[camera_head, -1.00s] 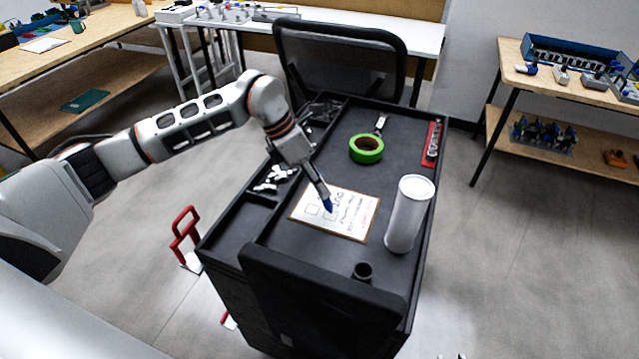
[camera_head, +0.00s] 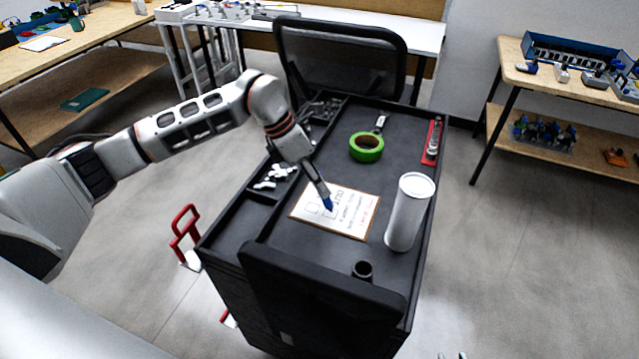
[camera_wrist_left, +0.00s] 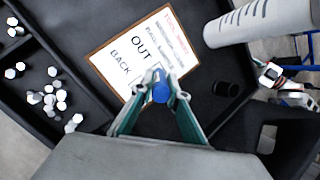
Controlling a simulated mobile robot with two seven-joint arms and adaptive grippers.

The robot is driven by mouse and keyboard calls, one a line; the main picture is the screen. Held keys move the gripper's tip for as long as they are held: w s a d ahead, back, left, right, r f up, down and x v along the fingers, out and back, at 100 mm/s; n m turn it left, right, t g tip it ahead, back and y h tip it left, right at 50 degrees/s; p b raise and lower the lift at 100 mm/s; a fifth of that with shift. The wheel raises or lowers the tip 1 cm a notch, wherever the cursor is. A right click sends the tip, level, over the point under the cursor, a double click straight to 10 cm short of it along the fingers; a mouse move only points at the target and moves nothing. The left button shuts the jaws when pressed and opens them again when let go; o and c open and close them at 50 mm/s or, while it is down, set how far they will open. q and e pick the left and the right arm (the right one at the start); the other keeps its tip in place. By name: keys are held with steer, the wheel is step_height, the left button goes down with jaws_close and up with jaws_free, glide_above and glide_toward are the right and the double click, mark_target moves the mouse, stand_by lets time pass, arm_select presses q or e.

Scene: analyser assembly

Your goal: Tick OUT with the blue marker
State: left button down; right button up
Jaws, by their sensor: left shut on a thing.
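A white card with a brown edge (camera_head: 357,224) lies flat on the black cart top. In the left wrist view, the card (camera_wrist_left: 112,68) shows the words OUT and BACK, with small boxes beside them. My left gripper (camera_head: 322,188) is over the card, shut on the blue marker (camera_head: 328,203), which points down. In the left wrist view, the blue marker (camera_wrist_left: 160,92) sits between the green-sided fingers of the left gripper (camera_wrist_left: 160,100), close to the OUT box. Marker and fingers partly hide the boxes; whether the tip touches the card and any ink mark cannot be told.
A white cylinder (camera_head: 409,212) stands right of the card, with a small black cup (camera_head: 362,270) in front. A green tape roll (camera_head: 366,147) and red tray (camera_head: 432,142) lie behind. White pieces (camera_head: 272,177) fill a left compartment.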

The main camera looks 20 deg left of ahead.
arm_select(q)
steer(key=shift+f, duration=0.45)
stand_by(1.1)
steer(key=shift+r, duration=0.1)
steer(key=shift+r+p, duration=1.4)
steer(key=shift+r, duration=0.7)
steer(key=shift+r+p, duration=0.85)
steer(key=shift+r, duration=0.55)
